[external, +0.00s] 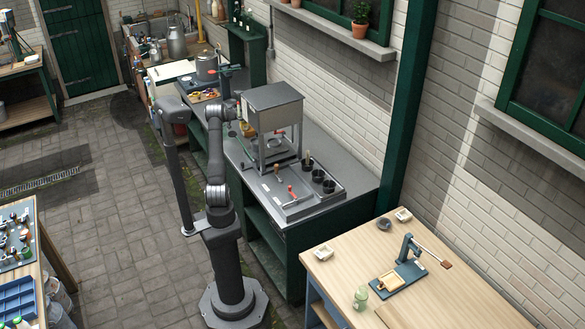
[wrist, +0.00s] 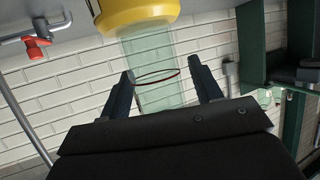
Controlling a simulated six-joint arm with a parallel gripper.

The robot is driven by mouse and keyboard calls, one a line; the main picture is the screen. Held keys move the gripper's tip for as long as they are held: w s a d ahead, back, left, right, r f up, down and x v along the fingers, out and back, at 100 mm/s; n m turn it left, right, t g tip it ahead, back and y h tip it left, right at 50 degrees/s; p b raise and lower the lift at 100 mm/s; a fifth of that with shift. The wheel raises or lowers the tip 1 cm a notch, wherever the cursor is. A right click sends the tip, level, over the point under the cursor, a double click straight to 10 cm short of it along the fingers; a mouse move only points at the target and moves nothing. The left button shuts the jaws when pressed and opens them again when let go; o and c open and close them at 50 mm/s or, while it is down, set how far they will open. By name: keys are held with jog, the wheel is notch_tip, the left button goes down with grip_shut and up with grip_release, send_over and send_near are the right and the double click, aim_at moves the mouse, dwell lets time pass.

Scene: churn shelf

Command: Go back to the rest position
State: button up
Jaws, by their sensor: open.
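In the external view my arm reaches over to the metal machine with a box top (external: 273,108) on the grey counter. My gripper (external: 243,112) is at its left side, small and partly hidden. In the wrist view my gripper (wrist: 161,72) has its two dark fingers spread apart. A pale green see-through glass (wrist: 150,55) with a thin dark red ring shows between and beyond the fingers, under a yellow rounded part (wrist: 138,12). No finger visibly presses on the glass; its exact distance is unclear.
In the wrist view a red tap handle (wrist: 37,48) on a grey pipe is at the left. In the external view a tray (external: 300,208) with dark cups lies on the counter, and a wooden table (external: 450,300) stands at lower right.

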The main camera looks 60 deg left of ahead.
jog(key=shift+r, duration=1.35)
